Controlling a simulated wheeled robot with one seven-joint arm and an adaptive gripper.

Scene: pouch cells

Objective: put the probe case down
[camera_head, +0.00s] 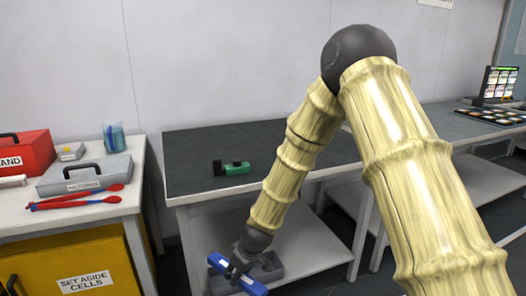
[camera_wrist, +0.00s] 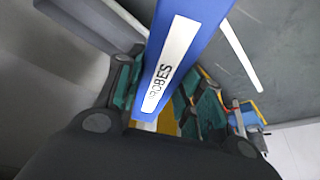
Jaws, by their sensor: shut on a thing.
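The probe case is a long blue case (camera_head: 245,281) at the bottom of the head view, in front of the dark-topped table. I cannot tell whether the case touches anything below.
A grey open-looking bin (camera_head: 270,264) is beside my gripper, near the lower shelf (camera_head: 318,253). The table top (camera_head: 200,145) holds a green-and-black tool (camera_head: 233,168) and is otherwise mostly clear. The left bench has a grey case (camera_head: 85,177), red box (camera_head: 30,150) and red-blue tools (camera_head: 75,200).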

